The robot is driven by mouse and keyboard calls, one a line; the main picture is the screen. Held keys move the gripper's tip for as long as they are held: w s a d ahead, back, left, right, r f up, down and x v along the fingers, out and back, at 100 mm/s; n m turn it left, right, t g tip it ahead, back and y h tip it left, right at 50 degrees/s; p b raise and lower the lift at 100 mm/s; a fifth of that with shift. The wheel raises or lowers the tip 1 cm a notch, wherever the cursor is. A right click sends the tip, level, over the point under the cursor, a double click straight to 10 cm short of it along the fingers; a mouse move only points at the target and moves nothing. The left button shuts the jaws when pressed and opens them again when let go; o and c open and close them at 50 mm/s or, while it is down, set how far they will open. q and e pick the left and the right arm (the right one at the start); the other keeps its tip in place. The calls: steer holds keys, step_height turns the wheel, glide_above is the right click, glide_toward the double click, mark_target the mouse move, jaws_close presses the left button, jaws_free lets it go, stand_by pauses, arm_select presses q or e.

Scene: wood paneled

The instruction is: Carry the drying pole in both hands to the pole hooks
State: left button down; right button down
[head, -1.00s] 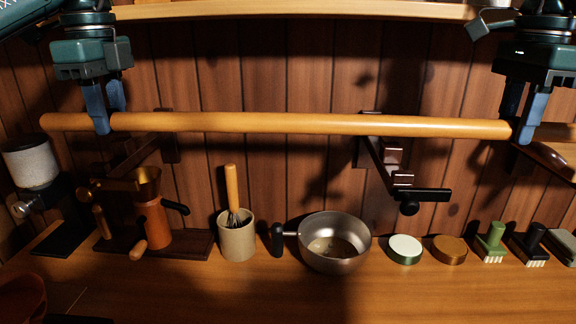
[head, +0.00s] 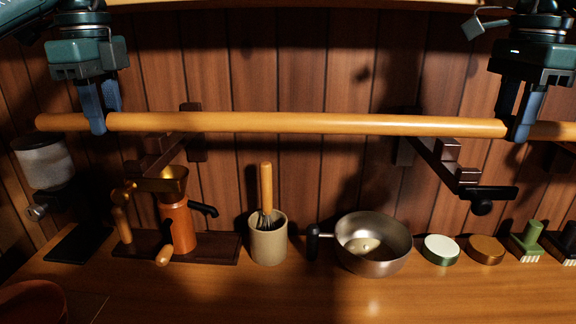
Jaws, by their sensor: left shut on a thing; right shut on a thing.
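The drying pole (head: 300,123) is a long, light wooden rod, held nearly level across the head view. My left gripper (head: 97,122) is shut on it near its left end. My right gripper (head: 516,130) is shut on it near its right end. Two dark wooden pole hooks with stepped tops stick out from the paneled wall. The left hook (head: 150,165) shows below the pole behind the coffee grinder. The right hook (head: 440,160) shows below the pole, left of my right gripper. The pole hides part of both hooks; I cannot tell its height above them.
The counter (head: 330,295) holds a brass-topped grinder (head: 176,220), a whisk crock (head: 268,240), a metal pan (head: 373,245), two round tins and brushes. A grey-topped machine (head: 45,165) stands at left. A black bar (head: 488,192) is at the right hook's front end.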

arm_select(q)
steer(key=shift+w+a, duration=0.1)
steer(key=shift+a, duration=0.25)
arm_select(e)
steer(key=shift+w+a, duration=0.1)
steer(key=shift+a, duration=0.35)
arm_select(q)
steer(key=shift+d, duration=0.1)
arm_select(e)
steer(key=shift+d, duration=0.1)
arm_select(q)
steer(key=shift+f, duration=0.2)
arm_select(e)
steer(key=shift+f, duration=0.25)
